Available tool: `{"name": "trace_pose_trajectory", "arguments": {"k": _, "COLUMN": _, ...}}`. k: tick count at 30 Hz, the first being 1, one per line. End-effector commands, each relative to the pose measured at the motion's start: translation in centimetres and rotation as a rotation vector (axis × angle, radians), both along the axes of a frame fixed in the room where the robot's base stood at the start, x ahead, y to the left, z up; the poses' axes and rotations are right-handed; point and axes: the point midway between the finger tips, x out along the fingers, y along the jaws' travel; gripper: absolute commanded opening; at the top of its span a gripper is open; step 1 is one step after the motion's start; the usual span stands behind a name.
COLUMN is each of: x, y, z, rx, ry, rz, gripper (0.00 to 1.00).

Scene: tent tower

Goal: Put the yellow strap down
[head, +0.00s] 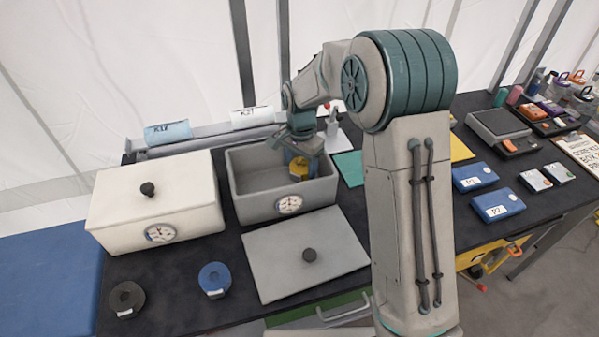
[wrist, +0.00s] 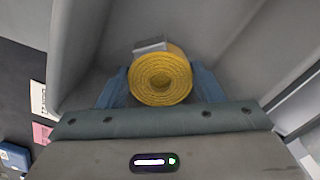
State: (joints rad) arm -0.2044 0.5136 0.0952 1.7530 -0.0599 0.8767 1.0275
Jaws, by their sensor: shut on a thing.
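The yellow strap (wrist: 161,78) is a rolled coil with a pale tag, held between the blue fingers of my gripper (wrist: 160,90) in the wrist view. In the head view the yellow strap (head: 298,167) shows at my gripper (head: 300,160), inside the mouth of the open grey box (head: 243,207). My gripper is shut on the strap. Whether the strap touches the box floor cannot be told. The box has a round dial on its front.
The grey lid (head: 275,245) lies on the black table in front of the box. A closed white box (head: 115,200) stands to the left. A black roll (head: 126,298) and a blue roll (head: 214,278) lie in front. Blue cases (head: 498,205) sit at the right.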

Motion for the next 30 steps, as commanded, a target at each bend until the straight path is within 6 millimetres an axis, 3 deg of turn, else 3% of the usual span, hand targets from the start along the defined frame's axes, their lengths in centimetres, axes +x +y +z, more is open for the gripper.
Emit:
{"name": "trace_pose_trajectory", "arguments": {"k": 9, "x": -0.1, "y": 0.0, "z": -3.6, "rx": 0.001, "ry": 0.002, "rz": -0.001, "gripper": 0.35}}
{"name": "trace_pose_trajectory", "arguments": {"k": 20, "x": 0.0, "y": 0.0, "z": -4.2, "rx": 0.001, "ry": -0.001, "rz": 0.0, "gripper": 0.35}}
{"name": "trace_pose_trajectory", "arguments": {"k": 21, "x": 0.0, "y": 0.0, "z": -4.0, "rx": 0.001, "ry": -0.001, "rz": 0.0, "gripper": 0.71}}
{"name": "trace_pose_trajectory", "arguments": {"k": 22, "x": 0.0, "y": 0.0, "z": -4.0, "rx": 0.001, "ry": -0.001, "rz": 0.0, "gripper": 0.8}}
{"name": "trace_pose_trajectory", "arguments": {"k": 30, "x": 0.0, "y": 0.0, "z": -4.0, "rx": 0.001, "ry": -0.001, "rz": 0.0, "gripper": 0.82}}
